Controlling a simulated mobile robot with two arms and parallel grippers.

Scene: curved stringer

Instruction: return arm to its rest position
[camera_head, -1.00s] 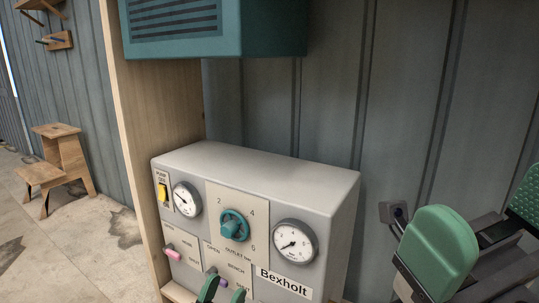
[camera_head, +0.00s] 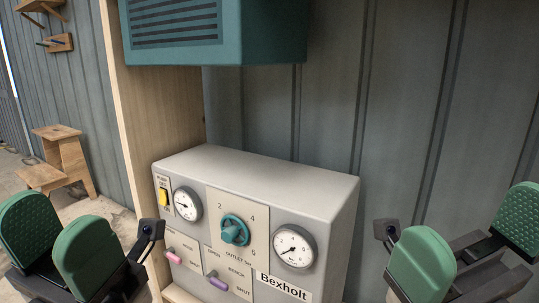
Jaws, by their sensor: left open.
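My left gripper (camera_head: 58,243) is at the bottom left, its two green pads apart with nothing between them. It is to the left of the grey Bexholt panel box (camera_head: 262,172) and clear of its front. My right gripper (camera_head: 470,238) is at the bottom right, its green pads also apart and empty, to the right of the box. The box front carries a teal knob (camera_head: 235,230), a pink-tipped lever (camera_head: 173,257) and a purple-tipped lever (camera_head: 217,281). The lower part of the front is cut off by the picture edge.
Two dials, a left one (camera_head: 188,204) and a right one (camera_head: 295,247), and a yellow switch (camera_head: 163,196) are on the box. A teal vented unit (camera_head: 215,30) hangs above. A wooden post (camera_head: 150,110) stands at left, a step stool (camera_head: 62,160) behind it.

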